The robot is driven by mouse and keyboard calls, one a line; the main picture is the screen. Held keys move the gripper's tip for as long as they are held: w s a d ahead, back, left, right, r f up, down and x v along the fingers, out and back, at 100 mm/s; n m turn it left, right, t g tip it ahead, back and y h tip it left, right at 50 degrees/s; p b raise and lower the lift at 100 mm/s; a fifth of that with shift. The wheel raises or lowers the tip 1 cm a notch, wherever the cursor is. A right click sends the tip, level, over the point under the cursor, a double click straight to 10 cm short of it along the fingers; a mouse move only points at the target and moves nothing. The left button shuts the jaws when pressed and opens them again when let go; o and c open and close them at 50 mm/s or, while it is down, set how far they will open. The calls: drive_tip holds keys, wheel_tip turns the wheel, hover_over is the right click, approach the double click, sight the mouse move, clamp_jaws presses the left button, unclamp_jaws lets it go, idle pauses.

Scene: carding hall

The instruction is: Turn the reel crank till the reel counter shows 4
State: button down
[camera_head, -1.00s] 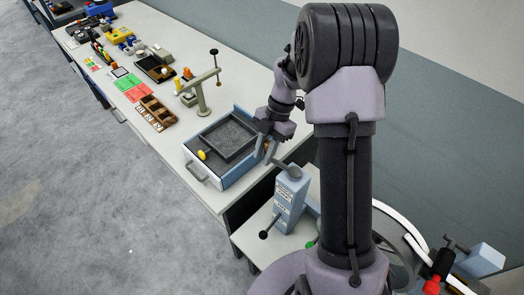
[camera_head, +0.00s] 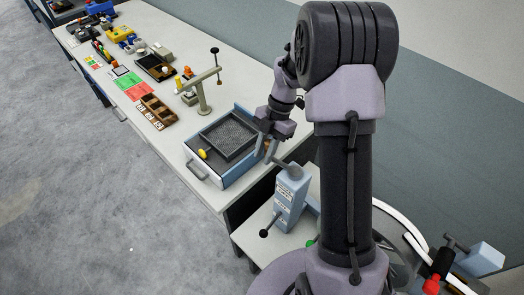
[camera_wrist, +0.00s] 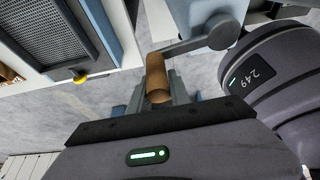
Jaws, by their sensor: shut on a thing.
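The reel crank has a wooden grip (camera_wrist: 157,78) on a grey crank arm (camera_wrist: 187,46) that runs to a round hub (camera_wrist: 222,31). In the head view the grey hub (camera_head: 291,172) sits on top of a pale blue post (camera_head: 290,197), with the crank arm pointing up and left. My gripper (camera_head: 266,150) is shut on the wooden grip; its fingers show on both sides of it in the wrist view (camera_wrist: 158,97). White labels with small dark marks are on the post's face; I cannot read a counter value from them.
A blue-sided box with a dark mesh tray (camera_head: 226,137) and a yellow knob (camera_head: 203,154) stands close left of my gripper. A black-knobbed lever (camera_head: 264,233) sticks out from the post. A beige stand (camera_head: 203,95) and a brown compartment tray (camera_head: 156,112) lie farther along the bench.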

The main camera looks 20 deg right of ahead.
drive_tip(key=shift+s+d+f, duration=0.15)
drive_tip(key=shift+s+f, duration=0.1)
drive_tip(key=shift+s, duration=0.1)
drive_tip(key=c, duration=1.6)
unclamp_jaws()
drive_tip(key=shift+c, duration=0.2)
drive_tip(key=o, duration=0.4)
drive_tip(key=shift+s+d+r, duration=0.1)
drive_tip(key=shift+s+d, duration=0.05)
drive_tip(key=shift+s, duration=0.05)
drive_tip(key=shift+o, duration=0.2)
drive_tip(key=shift+s+d+r, duration=0.1)
drive_tip(key=shift+s+d, duration=0.05)
drive_tip(key=shift+d, duration=0.05)
drive_tip(key=shift+a, duration=0.15)
drive_tip(key=shift+w+r, duration=0.15)
drive_tip(key=shift+w, duration=0.1)
drive_tip(key=p+v, duration=0.7)
drive_tip(key=v, duration=1)
drive_tip(key=shift+r, duration=0.15)
